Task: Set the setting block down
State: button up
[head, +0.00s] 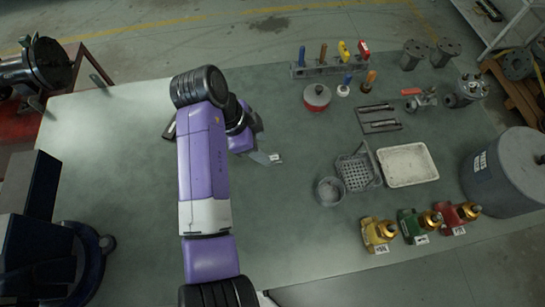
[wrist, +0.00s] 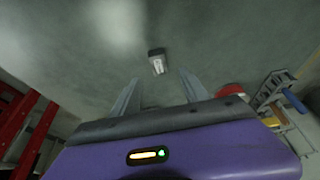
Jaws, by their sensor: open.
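The setting block, a small dark grey block with a white label, shows in the wrist view (wrist: 157,62) ahead of my fingertips, between their lines. It appears to rest on the green-grey bench top (head: 120,200), with bare surface around it. My gripper (wrist: 158,82) is open, one finger to each side, and I see no finger touching the block.
A dark flat item (head: 170,130) is partly hidden behind my arm. To the right stand a red-rimmed pot (head: 317,97), a tool rack (head: 330,69), a grey cup (head: 330,191), a mesh basket (head: 357,172) and a white tray (head: 407,165).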

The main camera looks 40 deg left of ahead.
aim_at(272, 158)
jog(key=shift+s+p+x, duration=0.1)
jog(key=shift+p+x, duration=0.25)
jog(key=shift+x, duration=1.35)
jog(key=shift+s+p+x, duration=0.15)
jog(key=shift+p+x, duration=0.15)
jog(key=shift+x, duration=1.35)
jog(key=shift+w+f, duration=0.1)
jog(key=shift+c, duration=0.4)
grip_shut()
